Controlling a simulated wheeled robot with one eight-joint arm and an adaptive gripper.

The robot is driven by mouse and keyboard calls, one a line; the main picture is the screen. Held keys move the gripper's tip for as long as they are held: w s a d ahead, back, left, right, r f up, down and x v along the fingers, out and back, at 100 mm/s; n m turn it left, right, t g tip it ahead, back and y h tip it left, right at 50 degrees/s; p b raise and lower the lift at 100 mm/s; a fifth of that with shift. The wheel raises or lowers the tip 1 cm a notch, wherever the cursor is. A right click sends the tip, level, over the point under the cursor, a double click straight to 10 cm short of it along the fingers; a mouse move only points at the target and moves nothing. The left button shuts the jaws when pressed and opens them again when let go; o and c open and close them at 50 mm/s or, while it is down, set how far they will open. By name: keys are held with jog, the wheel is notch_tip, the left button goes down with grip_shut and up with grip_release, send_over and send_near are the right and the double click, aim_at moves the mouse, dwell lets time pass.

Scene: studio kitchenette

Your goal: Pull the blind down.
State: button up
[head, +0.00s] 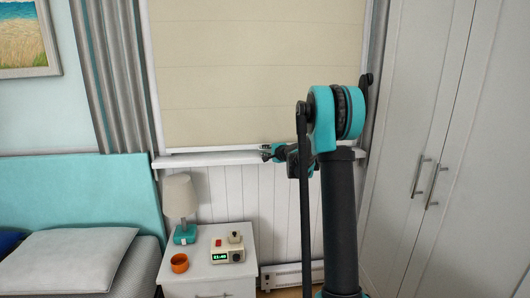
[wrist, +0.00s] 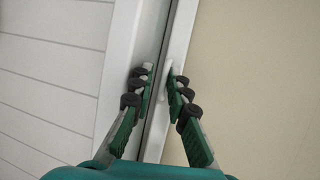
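The beige blind (head: 255,60) hangs over the window, and its white bottom bar (head: 200,150) is just above the sill. In the wrist view the blind (wrist: 260,80) fills the right side, with its white bottom bar (wrist: 183,40) running beside a narrow grey gap. A small white pull (wrist: 169,72) shows at the bar, between or just beyond my fingertips. My gripper (wrist: 158,84) is open, its two fingers apart with a gap between them. In the head view my gripper (head: 266,153) is at the blind's lower edge, partly hidden by my arm.
The white sill (head: 180,161) runs just under the blind. A grey curtain (head: 105,70) hangs at left; a wardrobe (head: 430,130) stands at right.

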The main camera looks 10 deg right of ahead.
jog(key=shift+s, duration=0.1)
jog(key=v, duration=1.2)
jog(key=s+a+f+n+g, duration=0.2)
jog(key=s+f+n, duration=0.1)
jog(key=s, duration=0.4)
jog(key=s+a+f+n+g+h, duration=0.1)
jog(key=s+a+f+n+g, duration=0.15)
jog(key=s, duration=0.45)
jog(key=s+a+f+n+g, duration=0.1)
jog(key=s+a+f+n, duration=0.2)
jog(key=s, duration=0.4)
jog(key=s+d+f+n+g+h, duration=0.2)
jog(key=s+f, duration=0.4)
jog(key=s, duration=0.6)
jog(key=s+d+f+n+g+h, duration=0.2)
jog(key=s+f, duration=0.4)
jog(key=s, duration=0.6)
jog(key=d+n+h, duration=0.1)
jog(key=d+n, duration=0.1)
jog(key=shift+d+f, duration=0.25)
jog(key=shift+f, duration=0.1)
